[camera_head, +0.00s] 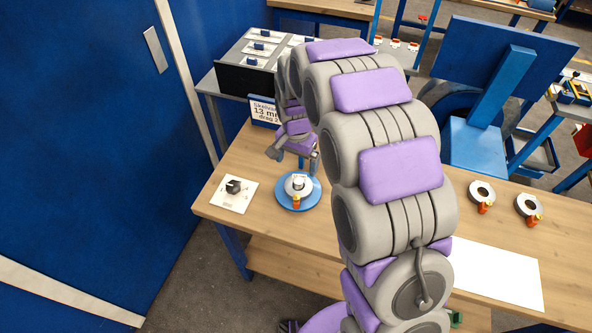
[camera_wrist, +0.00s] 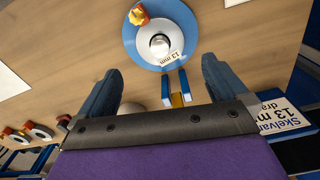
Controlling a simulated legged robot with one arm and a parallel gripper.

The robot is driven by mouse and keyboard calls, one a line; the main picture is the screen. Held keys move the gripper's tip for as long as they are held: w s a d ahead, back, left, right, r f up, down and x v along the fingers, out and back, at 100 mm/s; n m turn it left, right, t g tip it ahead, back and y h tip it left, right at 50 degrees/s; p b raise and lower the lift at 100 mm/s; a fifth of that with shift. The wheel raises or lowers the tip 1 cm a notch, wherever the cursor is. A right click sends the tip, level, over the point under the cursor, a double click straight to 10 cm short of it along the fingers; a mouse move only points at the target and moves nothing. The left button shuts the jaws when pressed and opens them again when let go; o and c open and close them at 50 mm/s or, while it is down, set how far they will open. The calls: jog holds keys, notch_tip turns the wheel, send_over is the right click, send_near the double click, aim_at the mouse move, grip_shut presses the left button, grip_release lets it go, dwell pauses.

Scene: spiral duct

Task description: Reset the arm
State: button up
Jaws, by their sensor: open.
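My gripper (camera_head: 293,156) shows grey fingers and purple padding in the head view, low over the bench. In the wrist view my gripper (camera_wrist: 160,85) has its two fingers wide apart, with no object held between them. A blue round plate (camera_head: 283,203) carrying a white ring with a metal centre is just in front of the gripper. In the wrist view the plate (camera_wrist: 130,40) lies beyond the fingertips, with a "13 mm" label. A small blue two-pronged piece with a yellow part (camera_wrist: 178,98) shows between the fingers. My arm is raised and bent over the bench.
The wooden bench (camera_head: 320,232) bears a white card with a black knob (camera_head: 234,190) at left. Two white rings (camera_head: 481,191) (camera_head: 528,205) and a white sheet (camera_head: 497,272) lie at right. A sign (camera_head: 264,112) stands behind the gripper. A blue wall is at left.

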notch_tip(320, 180, up, 6)
jog(key=s+d+r+n, duration=0.2)
jog(key=s+d+r, duration=0.2)
jog(key=s, duration=0.4)
jog(key=s+d+r+n, duration=0.1)
jog(key=s+d+r, duration=0.2)
jog(key=s, duration=0.5)
jog(key=s+d+n+g, duration=0.1)
jog(key=s+d+n, duration=0.2)
jog(key=s, duration=1.6)
jog(key=shift+s+d+r+g+p, duration=0.3)
jog(key=shift+s+d+p, duration=0.05)
jog(key=shift+s, duration=0.05)
jog(key=shift+c, duration=0.3)
